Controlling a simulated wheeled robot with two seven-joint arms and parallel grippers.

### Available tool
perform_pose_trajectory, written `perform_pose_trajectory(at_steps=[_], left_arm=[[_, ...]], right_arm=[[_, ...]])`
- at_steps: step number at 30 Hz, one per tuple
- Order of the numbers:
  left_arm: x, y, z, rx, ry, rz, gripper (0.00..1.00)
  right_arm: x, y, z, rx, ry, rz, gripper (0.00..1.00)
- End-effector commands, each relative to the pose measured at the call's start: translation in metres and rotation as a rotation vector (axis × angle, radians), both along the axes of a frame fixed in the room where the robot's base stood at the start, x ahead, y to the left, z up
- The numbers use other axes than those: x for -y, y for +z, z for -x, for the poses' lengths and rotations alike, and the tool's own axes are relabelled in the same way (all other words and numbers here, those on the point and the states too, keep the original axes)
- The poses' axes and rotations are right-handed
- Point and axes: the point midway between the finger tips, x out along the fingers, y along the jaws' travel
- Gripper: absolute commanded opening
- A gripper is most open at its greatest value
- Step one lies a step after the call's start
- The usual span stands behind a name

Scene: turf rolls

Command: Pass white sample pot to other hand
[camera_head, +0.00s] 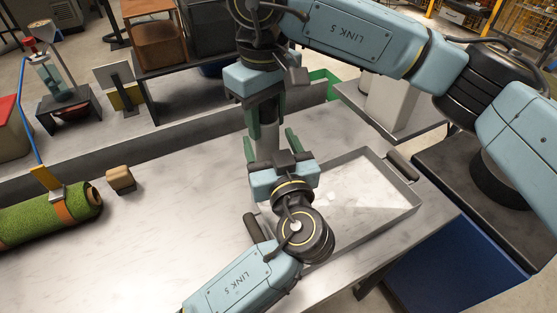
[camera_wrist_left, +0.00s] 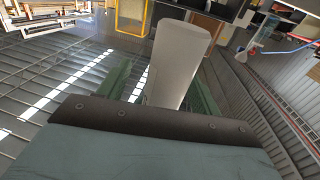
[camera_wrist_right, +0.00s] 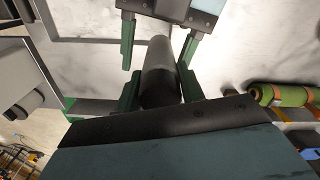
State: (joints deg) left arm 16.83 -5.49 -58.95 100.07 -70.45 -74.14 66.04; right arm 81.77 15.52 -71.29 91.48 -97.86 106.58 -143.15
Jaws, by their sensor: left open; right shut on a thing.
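The white sample pot (camera_head: 264,137) is a plain upright cylinder, grey in shadow in the head view. My right gripper (camera_head: 263,118) comes down from above and is shut on it, holding it above the bench. My left gripper (camera_head: 270,145) is open below, with its green fingers on either side of the pot's lower part. In the left wrist view the pot (camera_wrist_left: 176,62) stands pale between the open fingers. In the right wrist view the pot (camera_wrist_right: 160,75) looks dark and runs towards the open left gripper (camera_wrist_right: 158,50). Whether the left fingers touch it is unclear.
A shallow metal tray (camera_head: 408,212) with dark handles lies on the bench under and right of my left gripper. A green turf roll (camera_head: 40,222) and a small wooden block (camera_head: 120,180) lie at the left. The bench (camera_head: 170,225) between is clear.

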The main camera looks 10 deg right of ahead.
Motion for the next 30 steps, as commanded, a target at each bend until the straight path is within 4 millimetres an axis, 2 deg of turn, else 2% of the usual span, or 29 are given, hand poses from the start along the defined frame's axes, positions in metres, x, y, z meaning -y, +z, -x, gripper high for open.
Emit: perform_pose_trajectory(at_steps=[6, 15, 27, 28, 30], left_arm=[[-0.003, 0.000, -0.017, 0.001, 0.000, -0.001, 0.65], [-0.003, 0.000, -0.018, 0.000, 0.000, -0.001, 0.65], [-0.001, 0.000, -0.017, 0.000, -0.005, 0.000, 0.14], [-0.001, 0.001, -0.017, 0.001, -0.005, 0.001, 0.14], [-0.001, 0.001, -0.017, 0.001, -0.006, 0.001, 0.14]], right_arm=[[0.000, 0.000, 0.000, 0.001, 0.000, -0.001, 0.01], [0.000, 0.000, 0.000, 0.001, 0.000, -0.001, 0.01], [-0.002, 0.000, 0.001, 0.000, 0.003, -0.005, 0.01], [-0.002, 0.001, 0.001, 0.000, 0.004, -0.005, 0.42], [-0.002, 0.001, 0.001, 0.000, 0.005, -0.006, 0.52]])
